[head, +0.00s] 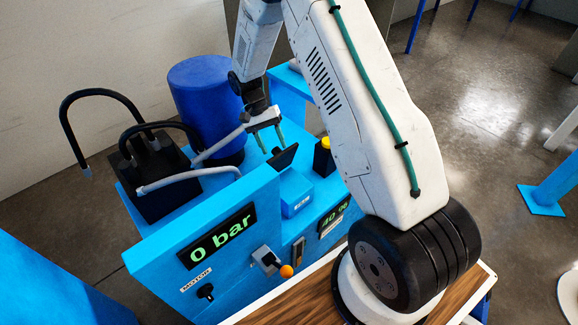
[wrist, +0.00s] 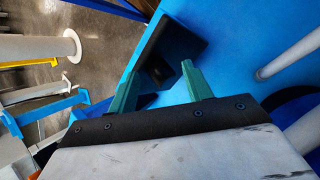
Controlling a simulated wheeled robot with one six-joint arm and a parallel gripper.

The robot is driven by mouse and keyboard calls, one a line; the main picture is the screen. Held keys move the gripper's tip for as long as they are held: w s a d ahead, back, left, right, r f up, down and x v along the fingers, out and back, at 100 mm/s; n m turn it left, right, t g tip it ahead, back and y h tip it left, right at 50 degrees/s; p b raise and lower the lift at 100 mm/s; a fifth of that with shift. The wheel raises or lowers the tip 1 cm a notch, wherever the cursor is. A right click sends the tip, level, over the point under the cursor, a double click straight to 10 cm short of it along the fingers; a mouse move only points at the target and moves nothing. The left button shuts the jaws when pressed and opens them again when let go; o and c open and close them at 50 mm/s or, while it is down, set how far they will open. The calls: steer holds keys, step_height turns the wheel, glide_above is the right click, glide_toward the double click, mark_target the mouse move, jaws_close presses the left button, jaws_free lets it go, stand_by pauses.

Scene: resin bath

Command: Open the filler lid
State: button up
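A black flat plate (head: 285,157), which looks like the filler lid, stands tilted on the blue machine's top, behind the small blue box. In the wrist view the same black plate (wrist: 182,36) shows just beyond the fingertips, with a dark block-like part on it. My gripper (head: 273,148) has two green fingers, spread apart and pointing down just above and beside the plate. The filler opening is not visible.
The blue machine (head: 262,215) carries a black box (head: 158,178) with hoses and grey pipes at left. A blue drum (head: 205,90) stands behind. A yellow-capped black container (head: 324,157) is right of the plate. The front panel reads "0 bar" and has an orange-knobbed lever (head: 286,271).

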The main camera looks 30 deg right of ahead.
steer(key=s+a+r, duration=0.1)
steer(key=s, duration=1.3)
steer(key=shift+a, duration=0.3)
steer(key=shift+r, duration=0.1)
steer(key=s+a+r+n+t, duration=0.1)
steer(key=s+r+n+t, duration=0.1)
steer(key=s+r, duration=0.4)
steer(key=s+a+r+n+t, duration=0.2)
steer(key=s+r, duration=0.3)
steer(key=r, duration=0.9)
steer(key=s+a+r+n+t+y, duration=0.1)
steer(key=s+r+n+t, duration=0.2)
steer(key=s+r, duration=0.3)
step_height(320, 180, up, 4)
steer(key=shift+s+a+f+t, duration=0.1)
steer(key=shift+s+a+t, duration=0.25)
steer(key=shift+a+t, duration=0.05)
